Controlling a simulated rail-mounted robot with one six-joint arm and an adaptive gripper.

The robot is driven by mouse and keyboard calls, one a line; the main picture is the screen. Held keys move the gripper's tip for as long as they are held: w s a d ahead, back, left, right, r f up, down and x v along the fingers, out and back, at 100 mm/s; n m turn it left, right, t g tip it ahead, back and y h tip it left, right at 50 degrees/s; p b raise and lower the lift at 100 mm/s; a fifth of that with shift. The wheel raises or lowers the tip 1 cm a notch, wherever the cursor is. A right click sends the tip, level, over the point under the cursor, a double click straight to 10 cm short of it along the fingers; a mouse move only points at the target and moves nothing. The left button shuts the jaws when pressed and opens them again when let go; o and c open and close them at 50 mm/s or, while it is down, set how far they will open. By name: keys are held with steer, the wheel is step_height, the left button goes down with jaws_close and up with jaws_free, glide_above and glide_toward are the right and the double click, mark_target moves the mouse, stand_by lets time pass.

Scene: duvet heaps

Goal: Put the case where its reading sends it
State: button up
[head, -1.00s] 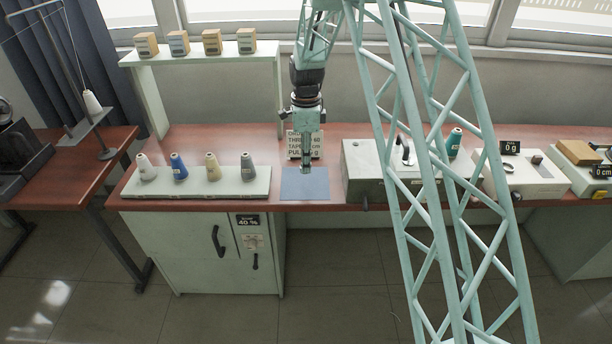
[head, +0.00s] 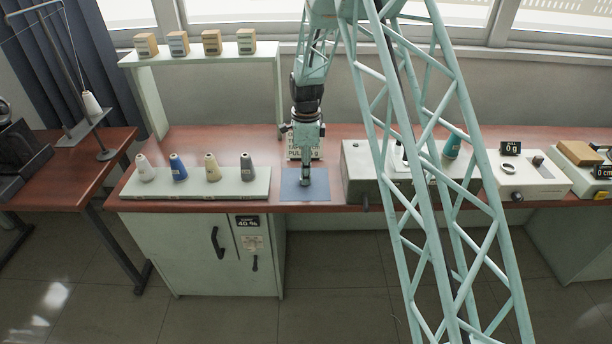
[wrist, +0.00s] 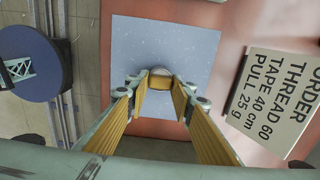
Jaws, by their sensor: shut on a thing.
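My gripper (head: 306,182) is low over the blue mat (head: 290,194) on the wooden bench. In the wrist view its yellow-padded fingers (wrist: 160,92) are closed on a small round grey thing (wrist: 160,73), probably the case. Most of it is hidden between the fingers. It is at or just above the mat; I cannot tell if it touches. An order card (wrist: 282,95) beside the mat reads thread 60, tape 40 cm, pull 25 g. A white pull gauge (head: 530,178) reads 0 g on its display (head: 510,148).
A rack (head: 215,188) with white, blue, beige and grey thread cones stands left of the mat. Small boxes line the shelf (head: 200,54). A cabinet (head: 190,250) stands below.

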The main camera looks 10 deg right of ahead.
steer(key=shift+f, duration=0.3)
steer(key=o, duration=0.9)
steer(key=shift+r, duration=0.15)
step_height(320, 180, up, 12)
steer(key=p, duration=0.2)
stand_by(0.3)
stand_by(0.8)
